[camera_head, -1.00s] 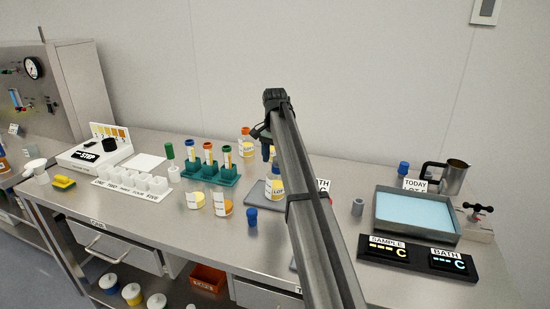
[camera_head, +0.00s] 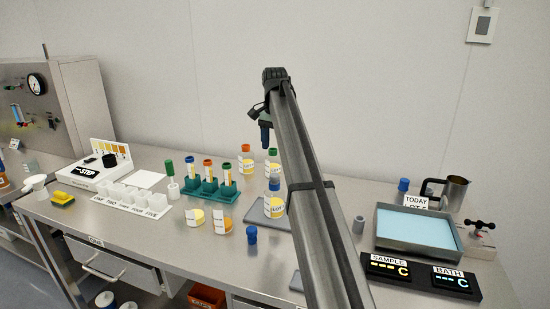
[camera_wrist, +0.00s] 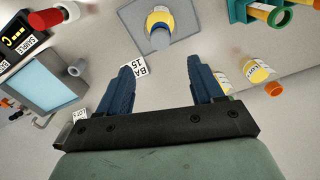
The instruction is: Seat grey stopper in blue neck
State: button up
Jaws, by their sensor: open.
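The grey stopper (camera_head: 358,225) stands on the bench left of the bath tray; it also shows in the wrist view (camera_wrist: 76,68). My gripper (camera_head: 265,142) is up in the air above and behind the bottle. In the wrist view its blue fingers (camera_wrist: 163,82) are spread with nothing between them. My arm hides part of the bench between bottle and stopper.
A green rack (camera_head: 212,190) of capped tubes stands left of the bottle. A loose blue cap (camera_head: 252,235) and two small jars (camera_head: 223,220) stand in front. The bath tray (camera_head: 418,230), metal jug (camera_head: 453,192) and displays (camera_head: 392,268) are at right.

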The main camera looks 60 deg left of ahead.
jog(key=shift+r, duration=1.15)
